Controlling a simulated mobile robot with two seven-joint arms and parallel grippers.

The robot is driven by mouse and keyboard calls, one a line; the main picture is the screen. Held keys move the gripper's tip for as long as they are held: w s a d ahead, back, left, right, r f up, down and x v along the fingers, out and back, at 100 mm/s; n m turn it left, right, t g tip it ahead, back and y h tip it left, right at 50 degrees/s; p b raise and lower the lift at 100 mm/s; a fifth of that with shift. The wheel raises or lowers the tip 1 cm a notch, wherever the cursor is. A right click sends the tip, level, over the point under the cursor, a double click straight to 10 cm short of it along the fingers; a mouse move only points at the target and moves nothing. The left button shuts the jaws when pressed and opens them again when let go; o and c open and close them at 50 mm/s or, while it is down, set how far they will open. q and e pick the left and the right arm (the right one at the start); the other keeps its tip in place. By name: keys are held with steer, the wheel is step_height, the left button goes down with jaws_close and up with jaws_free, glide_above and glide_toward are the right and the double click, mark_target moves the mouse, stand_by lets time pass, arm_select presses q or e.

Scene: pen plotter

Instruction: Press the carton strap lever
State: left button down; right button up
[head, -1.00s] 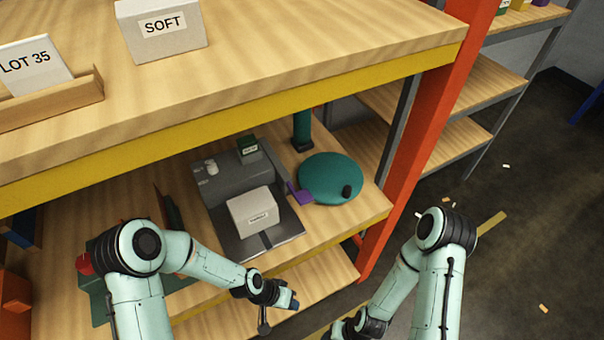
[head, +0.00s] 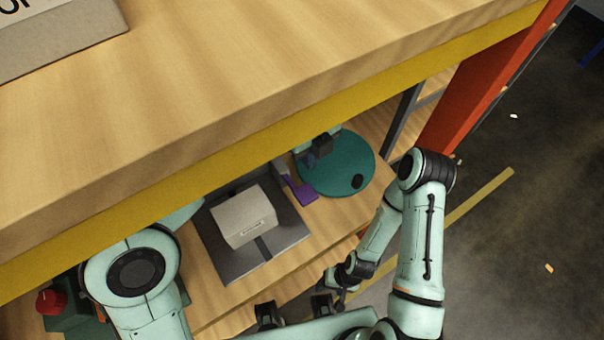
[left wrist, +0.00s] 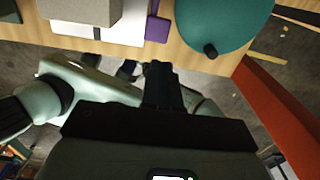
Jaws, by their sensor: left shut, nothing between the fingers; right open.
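A small purple lever (head: 303,190) sticks out from the right side of the grey strapping machine (head: 222,262). A light grey carton (head: 243,215) stands on the machine's plate. My left gripper (head: 312,161) is shut and empty, under the upper shelf and just above and right of the lever in the head view. Most of its forearm is hidden by the shelf. My right gripper (head: 334,290) is open and empty in front of the lower shelf.
A teal round disc (head: 345,180) with a black knob lies right of the lever. The upper shelf's yellow beam (head: 200,185) hangs over the machine. An orange post (head: 480,100) stands at the right. A red knob (head: 50,300) shows at lower left.

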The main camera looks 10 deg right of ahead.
mark_target(308, 193)
arm_select(q)
steer(key=shift+a+r, duration=0.1)
steer(key=shift+r, duration=0.15)
steer(key=shift+s+f, duration=0.1)
step_height(308, 193, down, 14)
steer(key=b, duration=0.3)
arm_select(e)
steer(key=f, duration=0.1)
steer(key=s+f, duration=0.1)
steer(key=f, duration=0.1)
steer(key=shift+s+f, duration=0.15)
